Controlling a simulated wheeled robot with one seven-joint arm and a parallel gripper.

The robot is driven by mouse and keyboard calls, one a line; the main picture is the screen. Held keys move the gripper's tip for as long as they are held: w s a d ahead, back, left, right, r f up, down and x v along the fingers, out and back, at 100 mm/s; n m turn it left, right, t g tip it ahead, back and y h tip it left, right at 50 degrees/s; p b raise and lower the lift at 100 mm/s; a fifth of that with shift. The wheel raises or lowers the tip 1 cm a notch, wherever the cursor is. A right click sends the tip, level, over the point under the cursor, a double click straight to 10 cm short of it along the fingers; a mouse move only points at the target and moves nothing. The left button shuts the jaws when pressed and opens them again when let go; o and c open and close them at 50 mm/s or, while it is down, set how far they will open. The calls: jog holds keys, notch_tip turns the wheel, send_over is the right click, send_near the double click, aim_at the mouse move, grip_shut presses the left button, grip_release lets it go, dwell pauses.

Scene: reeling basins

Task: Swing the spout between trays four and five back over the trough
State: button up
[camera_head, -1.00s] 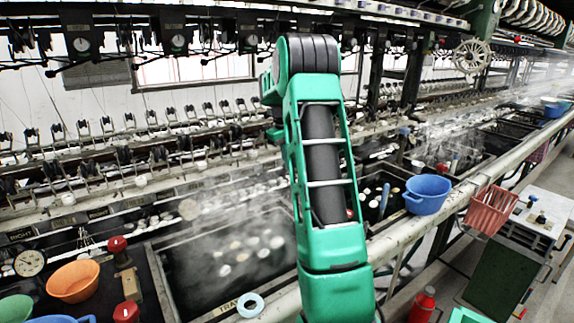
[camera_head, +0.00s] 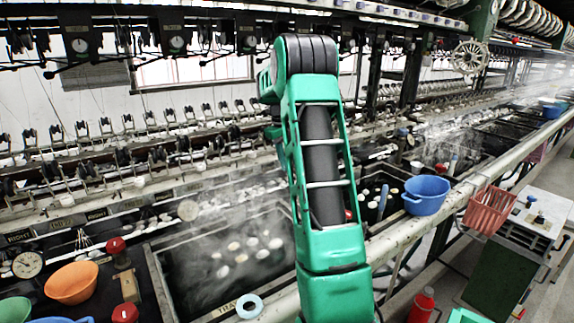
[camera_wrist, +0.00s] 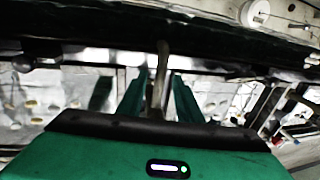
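In the wrist view a narrow grey-brown upright bar, probably the spout (camera_wrist: 160,62), stands between the two dark green fingers of my gripper (camera_wrist: 157,84). The fingers are apart, with a visible gap on the bar's left side; the right finger is close to it. I cannot tell whether either finger touches it. In the head view my green arm hides the gripper and the spout. A dark water tray (camera_head: 160,262) with pale cocoons lies left of my arm. The trough cannot be made out with certainty.
A blue basin (camera_head: 427,194) and a red basket (camera_head: 489,210) sit along the pale rail (camera_head: 400,238) right of my arm. An orange bowl (camera_head: 72,282) stands at the lower left. Steam blurs the trays. Reeling machinery lines the back.

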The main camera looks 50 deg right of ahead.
notch_tip(320, 180, up, 7)
jog(key=a, duration=0.1)
jog(key=shift+w+a+f, duration=0.15)
jog(key=shift+w+f, duration=0.05)
jog(key=shift+w, duration=0.05)
jog(key=shift+a, duration=0.1)
dwell(0.4)
jog(key=s+a+r+n, duration=0.2)
jog(key=s+a+n, duration=0.5)
jog(key=a+n, duration=0.15)
jog(key=s+a+f+n+y, duration=0.1)
jog(key=s+a+f+n, duration=0.4)
jog(key=s+a+n, duration=0.6)
jog(key=s+a+f+n+y, duration=0.1)
jog(key=s+a+f+n, duration=0.3)
jog(key=s+a+n, duration=0.8)
jog(key=shift+s+f+t, duration=0.3)
jog(key=shift+s+f, duration=0.05)
jog(key=shift+s, duration=0.85)
